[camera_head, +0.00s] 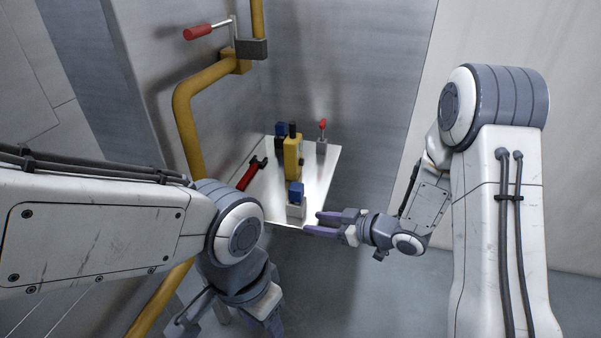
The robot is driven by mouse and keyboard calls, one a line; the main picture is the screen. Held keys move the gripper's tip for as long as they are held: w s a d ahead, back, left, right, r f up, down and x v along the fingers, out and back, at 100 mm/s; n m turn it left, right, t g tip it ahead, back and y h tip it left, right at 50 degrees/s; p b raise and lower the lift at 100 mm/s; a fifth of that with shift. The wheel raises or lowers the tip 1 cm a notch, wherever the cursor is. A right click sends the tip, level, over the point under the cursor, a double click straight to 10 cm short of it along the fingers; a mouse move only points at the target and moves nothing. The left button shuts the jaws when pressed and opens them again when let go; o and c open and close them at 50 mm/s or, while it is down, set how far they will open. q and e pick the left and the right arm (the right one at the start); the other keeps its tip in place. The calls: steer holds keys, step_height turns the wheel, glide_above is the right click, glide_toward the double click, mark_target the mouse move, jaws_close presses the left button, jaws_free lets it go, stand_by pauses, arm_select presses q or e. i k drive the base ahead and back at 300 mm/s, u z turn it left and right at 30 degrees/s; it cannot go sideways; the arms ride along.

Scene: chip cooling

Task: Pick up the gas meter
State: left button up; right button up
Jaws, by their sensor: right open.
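The gas meter looks to be the upright yellow handheld device (292,160) with a black top, standing near the middle of a small white shelf (318,182). My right gripper (318,223) is open and empty at the shelf's front right edge, to the right of and below the yellow device and apart from it. My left gripper (274,324) hangs low at the bottom of the view, below the shelf. It is mostly hidden by its own arm, and its jaws cannot be made out.
A blue-and-white item (296,201) stands at the shelf's front, close to my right fingertips. A red-handled wrench (250,174) lies at the left. A dark blue item (280,135) and a red-tipped lever (322,132) stand behind. A yellow pipe (187,125) runs along the left.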

mark_target(293, 144)
steer(key=k, duration=1.2)
steer(key=z, duration=0.55)
steer(key=i, duration=0.65)
steer(key=z, duration=0.35)
steer(key=i, duration=1.3)
steer(key=u, duration=1.05)
steer(key=i, duration=0.4)
steer(key=u, duration=0.45)
